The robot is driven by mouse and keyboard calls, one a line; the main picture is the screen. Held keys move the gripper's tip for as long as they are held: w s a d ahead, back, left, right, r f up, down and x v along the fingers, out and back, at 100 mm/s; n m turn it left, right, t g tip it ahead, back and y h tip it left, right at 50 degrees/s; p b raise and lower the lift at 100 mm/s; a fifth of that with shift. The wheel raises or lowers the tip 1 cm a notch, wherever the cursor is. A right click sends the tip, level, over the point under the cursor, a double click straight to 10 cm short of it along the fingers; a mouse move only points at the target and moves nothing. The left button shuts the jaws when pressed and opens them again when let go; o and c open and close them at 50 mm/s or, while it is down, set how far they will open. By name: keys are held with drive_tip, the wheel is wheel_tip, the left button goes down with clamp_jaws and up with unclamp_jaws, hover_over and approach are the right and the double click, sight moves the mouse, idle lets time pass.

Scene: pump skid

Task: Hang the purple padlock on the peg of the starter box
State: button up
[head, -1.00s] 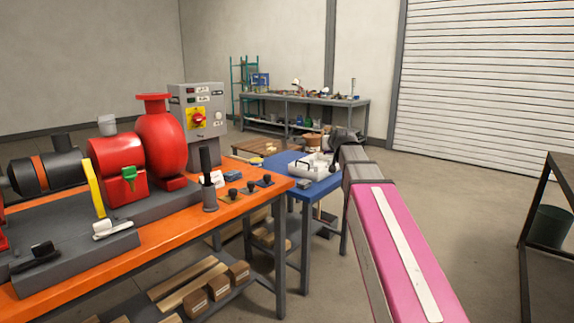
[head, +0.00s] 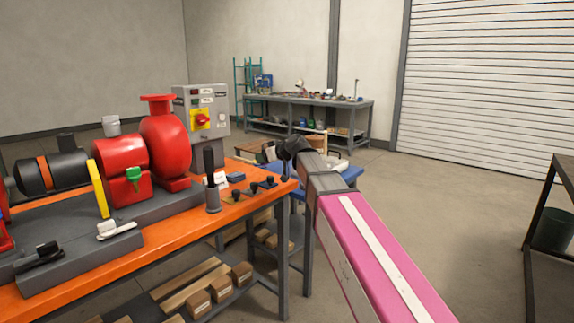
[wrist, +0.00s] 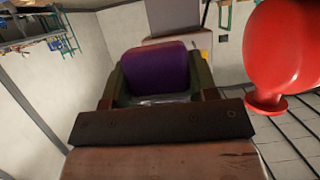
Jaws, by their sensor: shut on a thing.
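The purple padlock (wrist: 158,70) is between the two fingers of my gripper (wrist: 160,85) in the wrist view, and the gripper is shut on it. Its shackle cannot be made out there. In the head view my gripper (head: 290,148) is a dark shape right of the starter box, and the padlock cannot be made out. The grey starter box (head: 222,103) stands at the back of the orange bench, with a red knob on a yellow plate. My gripper appears apart from it. I cannot make out the peg.
The red pump (head: 165,145) stands left of the starter box, and a red part of it (wrist: 275,60) fills the right of the wrist view. An upright black-handled tool (head: 211,180) and small black knobs stand on the orange bench (head: 180,238). A blue table (head: 350,173) lies behind my arm.

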drive_tip(key=w+d+f, duration=0.2)
drive_tip(key=w, duration=0.1)
drive_tip(key=w+d+f, duration=0.2)
drive_tip(key=w+d, duration=0.1)
drive_tip(key=w+d+f, duration=0.2)
drive_tip(key=f, duration=0.1)
drive_tip(key=shift+w+d, duration=0.3)
drive_tip(key=shift+w, duration=0.1)
drive_tip(key=shift+f, duration=1.8)
drive_tip(key=shift+f, duration=0.1)
drive_tip(key=o, duration=1)
drive_tip(key=shift+d, duration=0.1)
